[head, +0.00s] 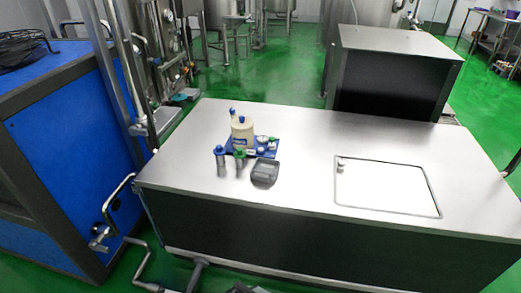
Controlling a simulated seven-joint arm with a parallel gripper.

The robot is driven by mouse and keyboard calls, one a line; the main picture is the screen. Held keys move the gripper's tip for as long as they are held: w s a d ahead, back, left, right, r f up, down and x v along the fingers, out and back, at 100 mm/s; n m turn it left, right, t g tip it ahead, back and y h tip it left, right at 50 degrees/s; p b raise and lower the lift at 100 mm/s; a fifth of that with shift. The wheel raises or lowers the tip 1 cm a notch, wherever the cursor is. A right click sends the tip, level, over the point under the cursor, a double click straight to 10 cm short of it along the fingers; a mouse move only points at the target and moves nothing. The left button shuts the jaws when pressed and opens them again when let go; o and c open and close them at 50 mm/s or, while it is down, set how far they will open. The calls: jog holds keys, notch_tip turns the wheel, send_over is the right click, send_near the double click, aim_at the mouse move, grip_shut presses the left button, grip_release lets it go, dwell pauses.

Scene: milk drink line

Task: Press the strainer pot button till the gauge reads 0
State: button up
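A cream strainer pot (242,131) with blue fittings on top stands upright on a blue base (230,145), left of the middle of the steel table. A small round white dial (262,139), perhaps the gauge, sits on the base just right of the pot; its reading is too small to make out. A small grey-white part (250,152) sits at the base's front. I cannot tell which part is the button. I cannot make out my gripper in the head view.
The steel table (310,130) is mostly bare, with a square hatch (385,187) at right. A blue cabinet (65,140) stands left.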

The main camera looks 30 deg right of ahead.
grip_shut()
dwell(1.3)
